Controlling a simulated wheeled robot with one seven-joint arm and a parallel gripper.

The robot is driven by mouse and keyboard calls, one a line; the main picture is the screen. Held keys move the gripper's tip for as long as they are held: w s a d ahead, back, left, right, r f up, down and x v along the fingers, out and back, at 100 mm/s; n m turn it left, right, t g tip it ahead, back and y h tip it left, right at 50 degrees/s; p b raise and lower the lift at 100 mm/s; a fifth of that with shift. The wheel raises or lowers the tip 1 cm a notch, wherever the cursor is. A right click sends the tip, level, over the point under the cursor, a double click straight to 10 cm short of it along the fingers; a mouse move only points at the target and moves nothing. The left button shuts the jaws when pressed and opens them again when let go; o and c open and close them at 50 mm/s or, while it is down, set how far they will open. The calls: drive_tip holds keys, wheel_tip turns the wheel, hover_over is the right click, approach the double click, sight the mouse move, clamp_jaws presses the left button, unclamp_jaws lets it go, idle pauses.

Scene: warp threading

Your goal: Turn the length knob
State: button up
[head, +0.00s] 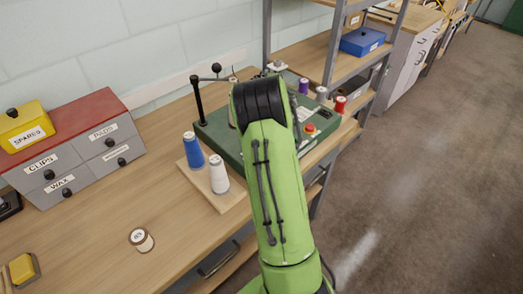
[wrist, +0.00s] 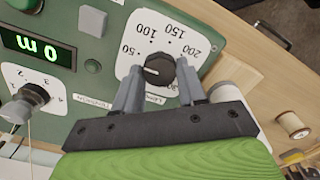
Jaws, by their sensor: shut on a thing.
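The length knob (wrist: 160,68) is a black round knob on a white dial plate (wrist: 150,35) marked 50, 100, 150 and 200 in the wrist view. Its white mark points left, a little below the 50. My gripper (wrist: 160,82) has one finger on each side of the knob and is shut on it. The fingers cover part of the lower dial and its label. A lit green display (wrist: 37,48) shows a 0 and an m. In the head view the green machine (head: 222,142) stands on the bench; my arm hides the gripper and knob.
A second knob (wrist: 33,95) with a numbered dial sits left in the wrist view. Blue (head: 193,150) and white (head: 218,174) thread cones stand on a wooden board before the machine. A black post (head: 198,100) rises at its left. The front bench is mostly clear.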

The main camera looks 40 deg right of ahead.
drive_tip(key=shift+w+r, duration=0.1)
drive_tip(key=o, duration=1.1)
drive_tip(key=shift+c, duration=0.2)
wheel_tip(320, 180, up, 16)
drive_tip(key=p, duration=0.3)
